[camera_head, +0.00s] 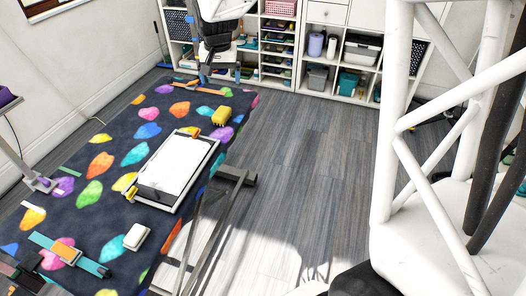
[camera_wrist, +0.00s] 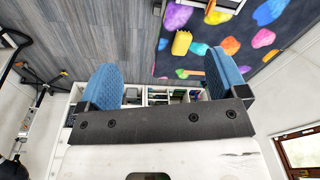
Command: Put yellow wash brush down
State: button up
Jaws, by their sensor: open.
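A yellow block-shaped thing, which looks like the yellow wash brush (camera_head: 222,115), lies on the dark mat with coloured heart-like shapes (camera_head: 113,126), near its right edge. It also shows in the wrist view (camera_wrist: 181,42), at the upper middle, beyond my gripper. My gripper (camera_wrist: 163,78) is open, with two blue padded fingers wide apart and nothing visible between them. The brush is not between the fingers and looks well apart from them.
A white-topped tray-like frame (camera_head: 173,170) sits on the mat left of a dark metal frame (camera_head: 236,175). A white block (camera_head: 137,237) and a teal-and-orange tool (camera_head: 68,253) lie nearer. White shelves (camera_head: 330,15) stand at the back.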

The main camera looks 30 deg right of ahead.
jog(key=s+a+r+n, duration=0.1)
jog(key=s+n, duration=0.1)
jog(key=s, duration=1.5)
jog(key=s+a+r+n+t, duration=0.1)
jog(key=s+a+n, duration=0.1)
jog(key=s, duration=1.6)
jog(key=shift+a+n, duration=0.3)
jog(key=shift+n, duration=0.1)
